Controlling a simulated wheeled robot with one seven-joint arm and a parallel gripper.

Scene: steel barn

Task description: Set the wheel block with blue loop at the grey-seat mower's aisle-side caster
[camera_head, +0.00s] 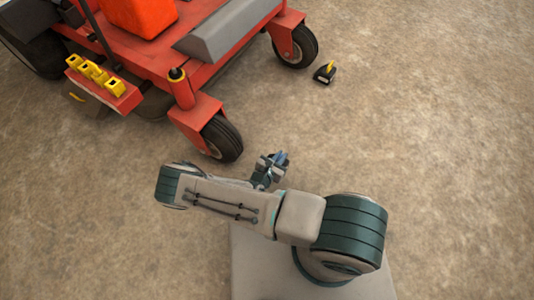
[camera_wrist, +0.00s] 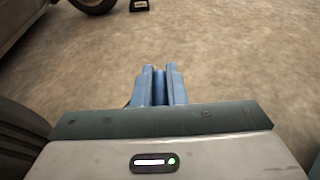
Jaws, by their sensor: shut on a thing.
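The red mower fills the upper left of the head view. Its near front caster (camera_head: 222,138) stands just up and left of my gripper (camera_head: 275,163); its far front caster (camera_head: 295,47) is at the top and also shows in the wrist view (camera_wrist: 93,4). No seat shows, so I cannot tell the mower's seat colour. My gripper, also in the wrist view (camera_wrist: 160,72), is shut on a narrow blue piece (camera_wrist: 159,88), which looks like the loop of the wheel block. The block's body is hidden below the fingers. The gripper is apart from the near caster.
A black block with a yellow loop (camera_head: 325,74) lies on the floor near the far caster; its dark body shows in the wrist view (camera_wrist: 139,5). Several yellow things sit on a red rack (camera_head: 118,98) on the mower's side. The floor to the right is clear.

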